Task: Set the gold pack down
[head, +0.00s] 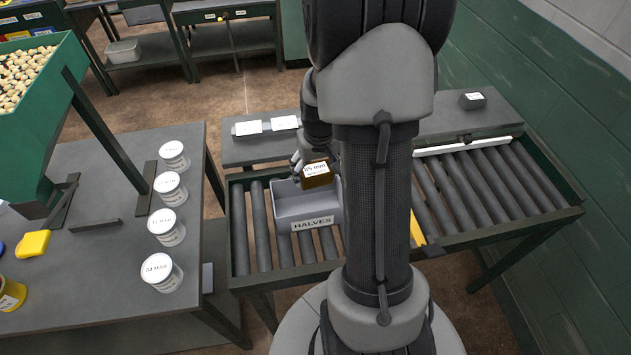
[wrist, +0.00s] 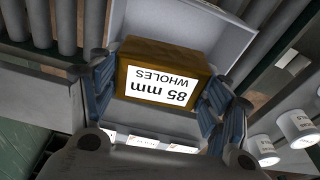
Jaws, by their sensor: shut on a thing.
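The gold pack (head: 317,174) is a small brown-gold block with a white label. In the wrist view the pack (wrist: 165,52) shows "85 mm WHOLES", upside down. My gripper (head: 303,168) is shut on it, with blue-grey fingers along both sides in the wrist view (wrist: 160,100). The pack is over the back part of a grey open bin (head: 290,208) labelled HALVES. The bin's pale wall (wrist: 215,35) shows behind the pack in the wrist view. I cannot tell how high the pack is above the bin floor.
The bin stands on a roller conveyor (head: 257,228). My arm hides the conveyor's middle. A grey shelf with white labels (head: 248,128) runs behind it. The left table holds several white-lidded jars (head: 162,272) and a yellow item (head: 33,244). A green wall (head: 560,110) is on the right.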

